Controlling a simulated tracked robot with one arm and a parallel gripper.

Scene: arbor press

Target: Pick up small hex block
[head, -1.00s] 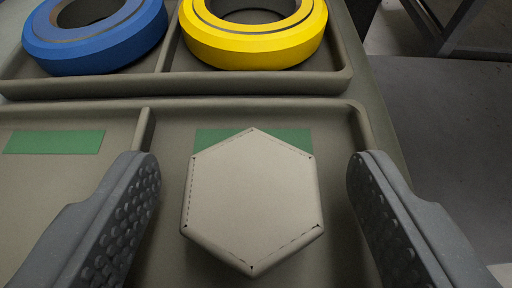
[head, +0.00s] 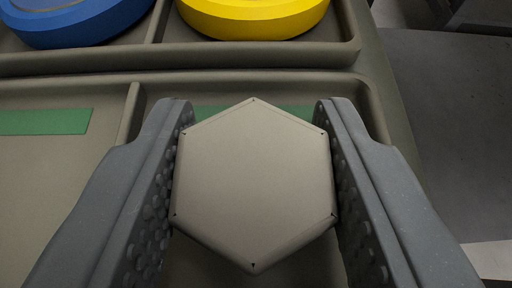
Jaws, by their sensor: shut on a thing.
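The small hex block (head: 254,185) is a beige-grey six-sided piece in the middle of the head view, over a tray compartment. My gripper (head: 254,170) is shut on it, with one dark grey studded finger against its left side and the other against its right side. The block's flat top faces the camera. Its underside is hidden, so I cannot tell whether it touches the tray floor.
The grey-green tray (head: 210,62) has raised dividers and rims. A blue ring (head: 75,25) and a yellow ring (head: 255,20) lie in its far compartments. Green strips mark the near compartments, one at the left (head: 45,121). Grey floor (head: 450,130) lies beyond the tray's right edge.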

